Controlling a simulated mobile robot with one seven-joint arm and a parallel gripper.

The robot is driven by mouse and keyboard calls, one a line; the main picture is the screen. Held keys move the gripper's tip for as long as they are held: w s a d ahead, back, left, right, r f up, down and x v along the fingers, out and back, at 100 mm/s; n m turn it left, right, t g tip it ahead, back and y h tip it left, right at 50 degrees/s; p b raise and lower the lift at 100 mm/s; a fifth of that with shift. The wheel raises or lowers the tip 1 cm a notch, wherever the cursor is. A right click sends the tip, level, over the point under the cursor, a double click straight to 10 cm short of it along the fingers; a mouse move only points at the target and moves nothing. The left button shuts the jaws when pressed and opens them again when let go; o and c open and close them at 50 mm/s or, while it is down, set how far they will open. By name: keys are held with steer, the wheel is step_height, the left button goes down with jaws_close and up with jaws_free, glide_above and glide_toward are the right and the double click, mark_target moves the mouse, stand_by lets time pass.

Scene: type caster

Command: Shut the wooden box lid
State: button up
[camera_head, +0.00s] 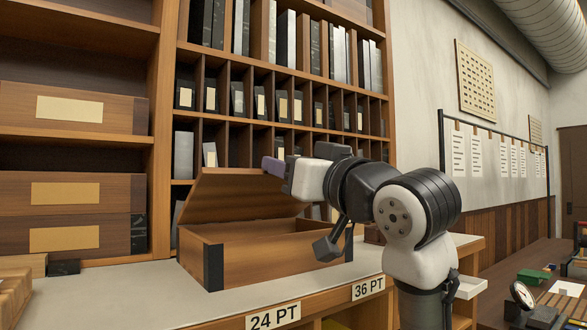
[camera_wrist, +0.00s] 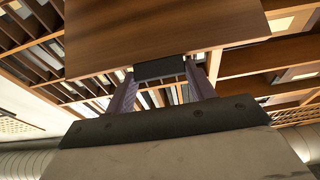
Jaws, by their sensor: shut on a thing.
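The wooden box (camera_head: 275,257) sits on the pale counter, with dark corner pieces on its front. Its wooden lid (camera_head: 232,197) is raised and tilted above the opening, so the box stands open. My gripper (camera_head: 275,166) is at the lid's upper edge, at its right end in the head view. In the wrist view the lid (camera_wrist: 165,35) fills the top, with a dark tab (camera_wrist: 160,68) at its edge. The purple fingers of my gripper (camera_wrist: 167,78) stand either side of this tab and are shut on it. The exact contact is partly hidden.
The counter (camera_head: 140,292) has free room left of the box. Shelves with pigeonholes (camera_head: 262,95) and books rise close behind it. Wooden drawers (camera_head: 65,190) fill the left shelf. A side table (camera_head: 535,275) with small items stands at the right.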

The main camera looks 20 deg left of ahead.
steer(key=o, duration=1.4)
steer(key=b+v, duration=0.2)
steer(key=v, duration=1.1)
steer(key=shift+s+d, duration=0.25)
steer(key=shift+d, duration=0.05)
steer(key=shift+f, duration=0.15)
